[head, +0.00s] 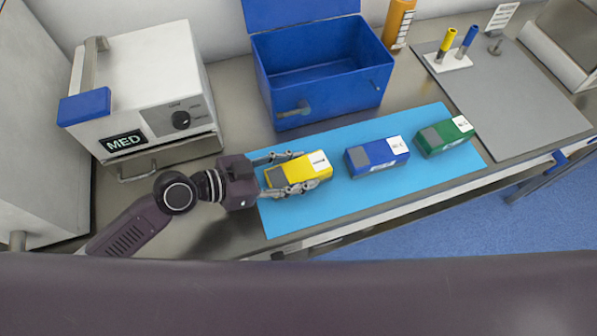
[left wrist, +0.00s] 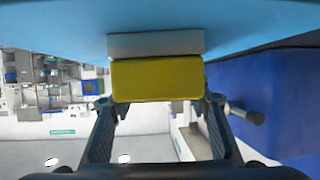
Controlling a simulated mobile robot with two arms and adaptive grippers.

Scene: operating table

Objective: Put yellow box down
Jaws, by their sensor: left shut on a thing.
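The yellow box (head: 312,170) is at the left end of the light blue mat (head: 300,216), with a grey patch and a white label on top. My left gripper (head: 298,174) is shut on it, one finger along each long side. In the left wrist view the yellow box (left wrist: 156,80) sits between the fingers, with the mat (left wrist: 60,28) right against or very near it. I cannot tell whether the box touches the mat. My right gripper is not in view.
A blue box (head: 376,158) and a green box (head: 446,137) lie on the mat to the right. Behind stands an open blue container (head: 325,97). A white MED device (head: 150,75) is at the left. A tube holder (head: 449,63) stands on a grey tray (head: 525,100).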

